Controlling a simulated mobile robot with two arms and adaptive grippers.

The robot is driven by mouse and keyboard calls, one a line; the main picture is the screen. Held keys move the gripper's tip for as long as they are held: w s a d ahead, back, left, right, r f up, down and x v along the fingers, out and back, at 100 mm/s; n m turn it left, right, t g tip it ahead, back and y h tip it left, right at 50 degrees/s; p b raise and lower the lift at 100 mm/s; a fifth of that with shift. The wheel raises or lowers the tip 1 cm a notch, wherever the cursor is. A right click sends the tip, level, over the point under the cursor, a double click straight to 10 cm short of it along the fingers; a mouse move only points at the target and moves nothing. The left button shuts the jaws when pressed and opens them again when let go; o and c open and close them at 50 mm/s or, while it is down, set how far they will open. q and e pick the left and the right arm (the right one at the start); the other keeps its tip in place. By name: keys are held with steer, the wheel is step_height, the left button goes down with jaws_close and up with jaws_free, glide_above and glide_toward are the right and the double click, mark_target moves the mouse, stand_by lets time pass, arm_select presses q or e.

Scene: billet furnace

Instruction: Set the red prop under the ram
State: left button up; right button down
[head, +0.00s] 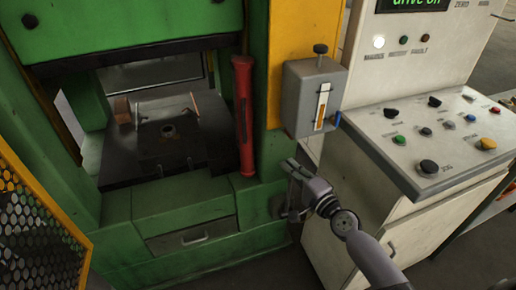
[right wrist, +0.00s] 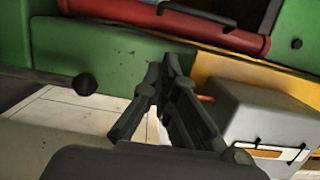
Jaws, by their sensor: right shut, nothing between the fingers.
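The red prop (head: 243,115) is a long red tube standing upright at the right side of the press opening, against the green frame. In the right wrist view the prop (right wrist: 210,25) lies across the top of the picture. The ram (head: 130,55) is the dark-edged block under the green upper body, above the dark bed (head: 165,160). My right gripper (head: 293,190) is below and to the right of the prop, apart from it, shut and empty. In the right wrist view its fingers (right wrist: 168,85) are close together. My left gripper is not in view.
A grey box with a gauge (head: 312,97) hangs on the yellow post right of the prop. A control console (head: 425,140) with several buttons stands at the right. A yellow mesh guard (head: 40,220) is at the left. Small copper-coloured pieces (head: 122,110) are on the bed.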

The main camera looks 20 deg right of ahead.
steer(key=a+p+x, duration=0.1)
steer(key=a+x, duration=0.1)
steer(key=x, duration=1.1)
steer(key=shift+s+a, duration=0.4)
steer(key=shift+f, duration=0.1)
